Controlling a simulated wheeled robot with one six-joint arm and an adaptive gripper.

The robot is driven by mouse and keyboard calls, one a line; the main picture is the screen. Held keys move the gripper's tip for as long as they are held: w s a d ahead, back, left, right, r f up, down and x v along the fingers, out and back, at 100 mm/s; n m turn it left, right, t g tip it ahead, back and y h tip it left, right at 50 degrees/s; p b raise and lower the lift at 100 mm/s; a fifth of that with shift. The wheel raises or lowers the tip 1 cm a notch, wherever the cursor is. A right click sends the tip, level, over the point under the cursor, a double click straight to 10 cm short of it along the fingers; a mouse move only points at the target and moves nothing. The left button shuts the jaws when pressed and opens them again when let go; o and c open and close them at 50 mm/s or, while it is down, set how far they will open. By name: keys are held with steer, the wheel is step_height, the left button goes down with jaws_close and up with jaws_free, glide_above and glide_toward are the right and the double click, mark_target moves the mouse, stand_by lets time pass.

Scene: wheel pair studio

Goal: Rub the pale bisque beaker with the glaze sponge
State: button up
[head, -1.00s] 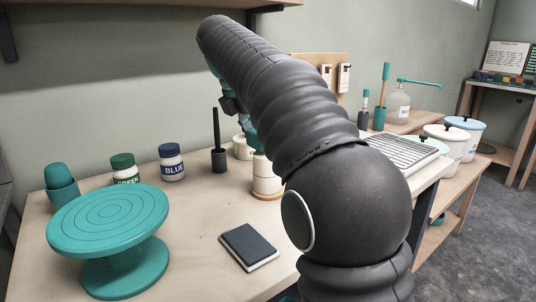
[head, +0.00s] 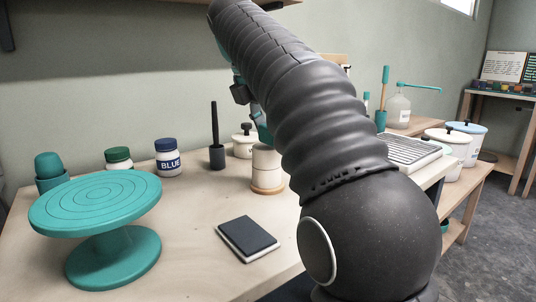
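A pale, cream cylindrical vessel, which looks like the bisque beaker (head: 266,166), stands upright on a round wooden base on the table, just left of my arm. My gripper (head: 262,130) shows only in part as dark and teal pieces above the beaker, largely hidden behind my arm. Its fingers cannot be made out, nor whether it holds anything or touches the beaker. A rounded teal piece sits in a teal cup (head: 52,182) at the far left; I cannot tell whether it is the glaze sponge. No other sponge is clearly visible.
A teal banding wheel (head: 95,203) stands front left. A dark notebook (head: 247,238) lies in front of the beaker. Behind are a green-lidded jar (head: 118,158), a BLUE jar (head: 168,158), a dark holder with a stick (head: 216,155) and a lidded pot (head: 242,146).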

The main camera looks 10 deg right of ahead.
steer(key=shift+r, duration=0.2)
step_height(320, 180, up, 4)
steer(key=p, duration=0.5)
steer(key=shift+f, duration=0.1)
steer(key=shift+d, duration=0.1)
stand_by(0.3)
